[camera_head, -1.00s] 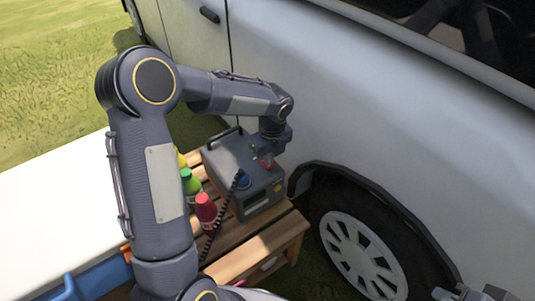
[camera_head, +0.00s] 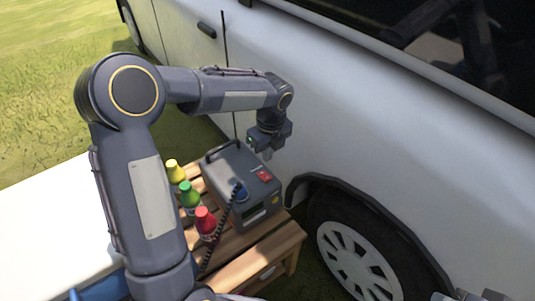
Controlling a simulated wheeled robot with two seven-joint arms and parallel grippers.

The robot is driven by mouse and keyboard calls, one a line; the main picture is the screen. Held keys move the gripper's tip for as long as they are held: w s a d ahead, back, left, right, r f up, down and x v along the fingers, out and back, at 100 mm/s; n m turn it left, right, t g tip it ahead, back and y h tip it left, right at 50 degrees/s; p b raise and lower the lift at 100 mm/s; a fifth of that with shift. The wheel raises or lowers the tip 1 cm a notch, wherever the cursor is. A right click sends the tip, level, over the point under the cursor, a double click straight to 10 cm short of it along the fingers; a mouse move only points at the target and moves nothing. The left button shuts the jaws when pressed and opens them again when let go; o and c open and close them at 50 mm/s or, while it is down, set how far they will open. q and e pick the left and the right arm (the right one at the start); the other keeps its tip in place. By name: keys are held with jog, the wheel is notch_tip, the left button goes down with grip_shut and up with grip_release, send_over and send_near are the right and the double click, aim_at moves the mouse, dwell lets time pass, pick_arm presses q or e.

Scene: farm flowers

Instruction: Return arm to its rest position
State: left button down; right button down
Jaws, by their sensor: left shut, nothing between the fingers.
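My left arm comes in from the left, bends at a high elbow and reaches right. Its gripper (camera_head: 267,151) points down above the back right of a grey box-shaped machine (camera_head: 233,172), shut and empty. The gripper looks apart from the machine. The machine has a black top handle, a red switch (camera_head: 264,175), a blue knob and a black coiled cord. My right gripper is not clearly in view; only a small grey part shows at the bottom right edge.
The machine stands on a slatted wooden table (camera_head: 260,250) beside yellow (camera_head: 175,171), green (camera_head: 189,194) and red (camera_head: 205,221) capped bottles. A white vehicle (camera_head: 340,110) with a wheel (camera_head: 355,260) stands close on the right. A white surface (camera_head: 50,235) lies at left. Grass is open at upper left.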

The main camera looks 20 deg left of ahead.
dwell(0.3)
pick_arm(q)
jog(key=s+a+r+n+t+h, duration=0.1)
jog(key=s+r+n, duration=0.3)
jog(key=s+n, duration=0.25)
jog(key=s+a+r+n+t+h, duration=0.1)
jog(key=s+r+n, duration=0.3)
jog(key=s+n, duration=0.25)
jog(key=s+d+n+t+h, duration=0.3)
jog(key=s+d+n, duration=0.1)
jog(key=s+n, duration=0.9)
notch_tip(320, 180, up, 24)
jog(key=p, duration=2.5)
jog(key=shift+w+a, duration=0.2)
